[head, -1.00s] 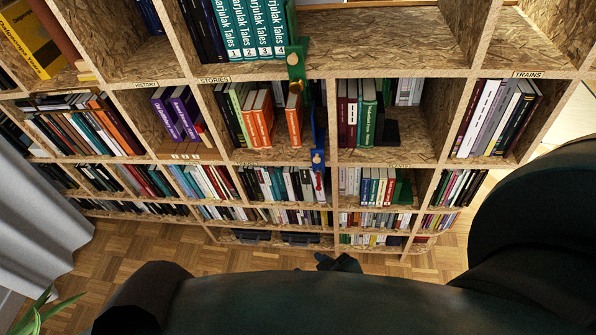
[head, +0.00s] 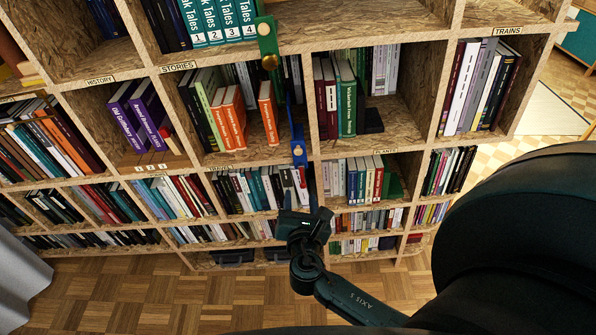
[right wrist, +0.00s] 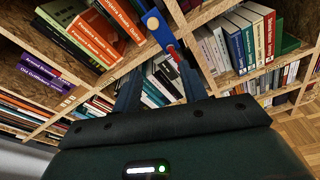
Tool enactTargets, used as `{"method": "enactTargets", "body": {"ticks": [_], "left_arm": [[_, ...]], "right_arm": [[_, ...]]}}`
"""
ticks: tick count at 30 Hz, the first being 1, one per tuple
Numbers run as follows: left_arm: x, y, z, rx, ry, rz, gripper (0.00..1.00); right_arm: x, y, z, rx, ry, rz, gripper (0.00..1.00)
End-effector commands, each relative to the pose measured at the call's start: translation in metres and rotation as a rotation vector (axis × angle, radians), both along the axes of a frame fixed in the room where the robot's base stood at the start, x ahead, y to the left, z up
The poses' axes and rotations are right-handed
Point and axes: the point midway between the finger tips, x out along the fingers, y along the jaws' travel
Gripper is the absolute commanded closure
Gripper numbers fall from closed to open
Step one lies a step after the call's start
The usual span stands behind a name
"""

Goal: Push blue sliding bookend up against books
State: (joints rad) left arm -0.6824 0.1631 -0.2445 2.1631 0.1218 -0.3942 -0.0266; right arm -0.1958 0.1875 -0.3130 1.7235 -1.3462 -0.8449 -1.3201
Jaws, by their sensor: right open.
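The blue sliding bookend (head: 298,148) hangs at the shelf edge at the right end of the compartment under the STORIES label. It has a round brass-coloured knob and also shows in the right wrist view (right wrist: 158,28). Orange books (head: 230,120) stand to its left, and a single orange book (head: 268,112) stands nearer, with a gap between it and the bookend. My right gripper (head: 305,218) is below the bookend in the head view, apart from it. In the right wrist view its two fingers (right wrist: 160,78) are spread and empty, pointing toward the shelf. My left gripper is not in view.
A green bookend (head: 266,42) hangs on the shelf above. A vertical divider (head: 313,130) stands right of the blue bookend, with dark red and green books (head: 338,95) beyond it. The parquet floor (head: 150,290) in front is clear.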

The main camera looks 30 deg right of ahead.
Motion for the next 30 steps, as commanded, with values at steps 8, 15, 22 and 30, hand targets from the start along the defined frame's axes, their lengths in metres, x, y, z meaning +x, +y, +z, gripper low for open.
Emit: {"method": "enactTargets", "body": {"ticks": [8,15,22,30], "left_arm": [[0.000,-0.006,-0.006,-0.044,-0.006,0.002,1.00],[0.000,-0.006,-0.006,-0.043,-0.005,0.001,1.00],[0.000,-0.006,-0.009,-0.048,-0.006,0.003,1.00],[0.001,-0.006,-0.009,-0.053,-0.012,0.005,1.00]], "right_arm": [[0.015,-0.009,0.013,-0.300,0.005,-0.018,0.57],[0.049,-0.030,0.014,-0.298,0.004,-0.020,0.57],[0.090,-0.055,0.013,-0.294,0.005,-0.019,0.57],[0.118,-0.072,0.013,-0.292,0.006,-0.017,0.57]]}}
